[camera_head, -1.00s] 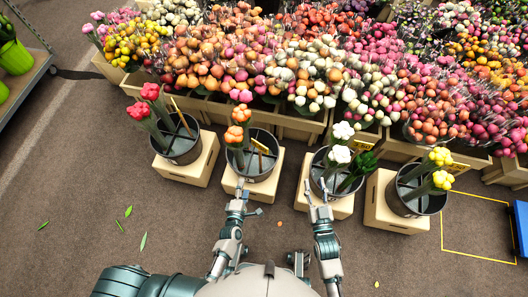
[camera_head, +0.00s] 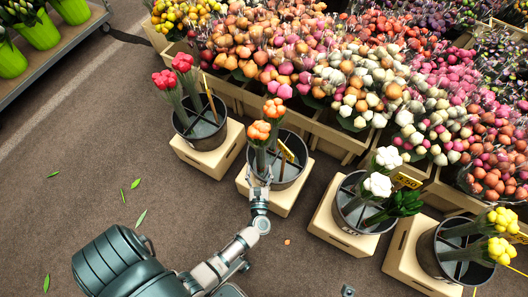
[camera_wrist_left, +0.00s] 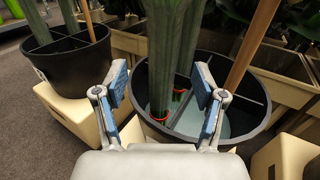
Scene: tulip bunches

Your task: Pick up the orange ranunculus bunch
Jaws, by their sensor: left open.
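Two orange ranunculus bunches, a nearer one (camera_head: 260,131) and a farther one (camera_head: 274,109), stand in a dark divided bucket (camera_head: 300,170). My left gripper (camera_head: 262,175) is at the bucket's near side, just below the nearer orange heads. In the left wrist view, my left gripper (camera_wrist_left: 161,88) is open, its blue-padded fingers on either side of a thick green stem bundle (camera_wrist_left: 160,60). A second stem bundle (camera_wrist_left: 189,55) stands behind it. Red bands show near the stem feet. The flower heads are out of the wrist view.
The bucket stands on a pale crate (camera_head: 270,198). Buckets with red flowers (camera_head: 183,63), white flowers (camera_head: 377,185) and yellow flowers (camera_head: 499,249) stand nearby. A wooden stick (camera_wrist_left: 250,45) rises from the orange bunches' bucket. Packed flower crates line the back.

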